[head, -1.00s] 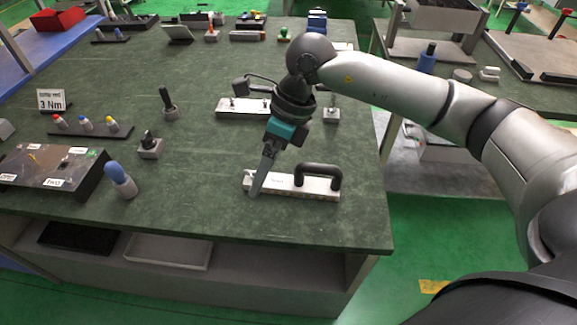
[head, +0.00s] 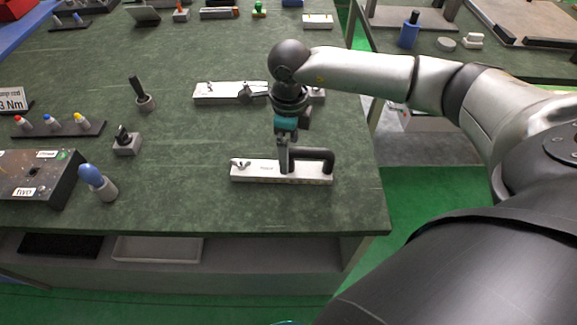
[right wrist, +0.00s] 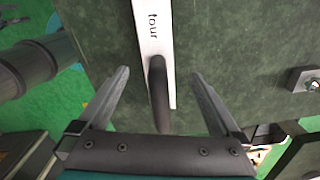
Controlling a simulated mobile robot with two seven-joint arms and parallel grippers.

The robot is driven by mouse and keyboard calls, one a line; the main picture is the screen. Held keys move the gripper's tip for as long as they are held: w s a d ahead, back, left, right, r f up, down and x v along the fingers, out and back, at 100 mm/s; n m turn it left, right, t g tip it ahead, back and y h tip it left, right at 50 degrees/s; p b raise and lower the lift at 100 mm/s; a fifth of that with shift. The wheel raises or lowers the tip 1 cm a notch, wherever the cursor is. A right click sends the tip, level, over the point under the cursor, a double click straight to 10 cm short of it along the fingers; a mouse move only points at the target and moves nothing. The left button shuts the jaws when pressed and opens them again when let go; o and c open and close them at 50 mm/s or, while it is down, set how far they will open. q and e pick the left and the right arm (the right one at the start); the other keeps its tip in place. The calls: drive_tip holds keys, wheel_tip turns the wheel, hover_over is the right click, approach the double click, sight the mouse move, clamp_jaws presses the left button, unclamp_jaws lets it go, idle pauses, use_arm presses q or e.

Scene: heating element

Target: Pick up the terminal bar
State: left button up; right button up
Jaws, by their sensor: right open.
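A white bar with a dark arched handle, which I take to be the terminal bar (head: 262,171), lies flat near the front edge of the green table. A wing nut sits at its left end. My right gripper (head: 287,166) points down at the left side of the handle (head: 316,156). In the right wrist view the handle (right wrist: 159,98) stands between the two open fingers (right wrist: 161,72), with a gap on each side. Lettering shows on the bar (right wrist: 152,28) there. My left gripper is not in view.
A second white bar (head: 215,90) with wing nuts lies behind, partly hidden by my right arm. A blue-topped tool (head: 98,182), a small grey block (head: 127,144) and a dark-handled peg (head: 141,94) stand to the left. The table around the front bar is clear.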

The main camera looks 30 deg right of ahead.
sight(259, 170)
wheel_tip(259, 170, down, 5)
drive_tip(key=shift+s+a+f, duration=0.15)
clamp_jaws()
idle(0.9)
